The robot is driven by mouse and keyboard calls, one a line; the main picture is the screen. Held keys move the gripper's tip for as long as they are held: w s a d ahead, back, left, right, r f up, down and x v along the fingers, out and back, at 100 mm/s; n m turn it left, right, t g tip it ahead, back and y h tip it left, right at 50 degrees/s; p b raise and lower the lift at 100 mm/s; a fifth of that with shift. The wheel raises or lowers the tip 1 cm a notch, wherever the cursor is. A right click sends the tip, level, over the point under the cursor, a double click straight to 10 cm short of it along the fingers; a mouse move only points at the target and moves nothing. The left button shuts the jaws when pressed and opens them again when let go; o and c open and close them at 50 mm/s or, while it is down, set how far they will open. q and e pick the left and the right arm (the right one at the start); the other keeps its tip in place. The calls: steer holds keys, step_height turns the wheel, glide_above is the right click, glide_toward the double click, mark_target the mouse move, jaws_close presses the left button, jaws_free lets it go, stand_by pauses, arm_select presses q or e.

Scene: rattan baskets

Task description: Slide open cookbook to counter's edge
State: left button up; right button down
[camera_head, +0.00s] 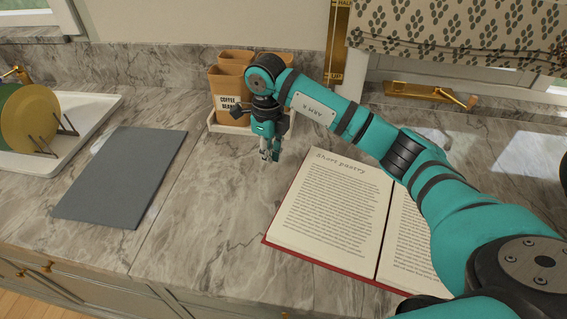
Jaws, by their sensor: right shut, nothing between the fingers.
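The open cookbook (327,212) lies flat on the marble counter (200,240), with its red cover edge showing. Its left page is headed "short pastry". My right arm reaches over the book and hides much of its right page. My right gripper (268,157) is shut and empty, pointing down over the counter to the left of the book's far left corner. I cannot tell whether its tips touch the counter. The counter's front edge (180,288) runs along the bottom of the view. My left gripper is not in view.
Brown canisters (228,88), one labelled "coffee beans", stand in a white holder behind my right gripper. A grey mat (122,178) lies to the left. A white tray (75,140) with plates (30,118) is at far left. The counter between mat and book is clear.

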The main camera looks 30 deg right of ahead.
mark_target(298, 173)
step_height(298, 173, down, 3)
steer(key=shift+s+f+p, duration=0.1)
steer(key=shift+f+p, duration=0.05)
steer(key=shift+p, duration=0.25)
steer(key=s+d, duration=0.1)
steer(key=s+d+p, duration=0.1)
steer(key=s, duration=0.1)
steer(key=shift+d+p, duration=0.15)
steer(key=shift+p, duration=0.15)
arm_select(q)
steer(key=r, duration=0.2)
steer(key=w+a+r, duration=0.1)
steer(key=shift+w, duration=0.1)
arm_select(e)
steer(key=shift+s+d, duration=0.85)
steer(key=shift+s, duration=0.3)
steer(key=shift+s+d, duration=0.25)
steer(key=shift+s, duration=0.25)
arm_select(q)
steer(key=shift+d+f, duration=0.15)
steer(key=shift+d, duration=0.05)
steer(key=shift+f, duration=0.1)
arm_select(e)
steer(key=shift+w, duration=0.15)
